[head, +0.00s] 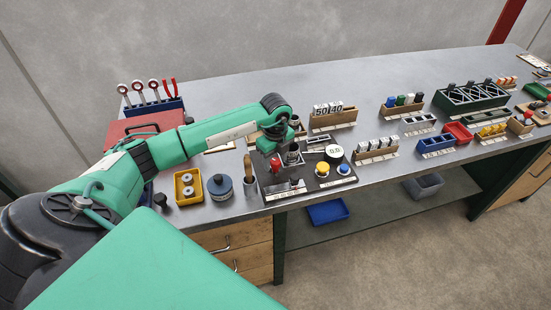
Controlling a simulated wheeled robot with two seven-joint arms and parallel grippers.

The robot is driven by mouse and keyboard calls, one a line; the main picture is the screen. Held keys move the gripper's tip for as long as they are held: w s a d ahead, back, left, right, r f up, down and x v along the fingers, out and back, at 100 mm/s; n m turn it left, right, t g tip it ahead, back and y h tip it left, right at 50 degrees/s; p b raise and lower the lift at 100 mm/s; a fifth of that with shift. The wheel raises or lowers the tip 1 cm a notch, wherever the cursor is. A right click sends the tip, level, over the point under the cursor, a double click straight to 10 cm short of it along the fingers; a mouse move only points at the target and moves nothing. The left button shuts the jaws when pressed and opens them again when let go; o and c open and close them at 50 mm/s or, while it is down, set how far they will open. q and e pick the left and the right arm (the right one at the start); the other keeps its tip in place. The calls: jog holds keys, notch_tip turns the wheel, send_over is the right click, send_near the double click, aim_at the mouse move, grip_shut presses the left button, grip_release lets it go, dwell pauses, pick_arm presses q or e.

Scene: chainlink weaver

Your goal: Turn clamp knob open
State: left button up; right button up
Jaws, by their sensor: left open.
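My left arm reaches in from the left over the workbench. My left gripper (284,157) points down over the left part of a dark fixture board (312,183) and is open. A small grey and black knob-like part (292,156) is right at the fingers and partly hidden by them; it may be the clamp knob. I cannot tell whether the fingers touch it. The board also carries a yellow round knob (322,168), a blue knob (343,169) and a white round dial with a green rim (334,152). My right gripper does not show.
Left of the board stand a yellow tray (188,187), a blue-grey round tin (219,186) and a wooden-handled tool in a cup (249,182). A wooden number rack (333,117) stands behind. More racks and bins fill the right side. The back middle of the bench (345,82) is clear.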

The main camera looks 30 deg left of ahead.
aim_at(275, 161)
pick_arm(q)
notch_tip(275, 161, up, 14)
jog(key=b, duration=0.3)
jog(key=shift+f, duration=0.1)
dwell(0.5)
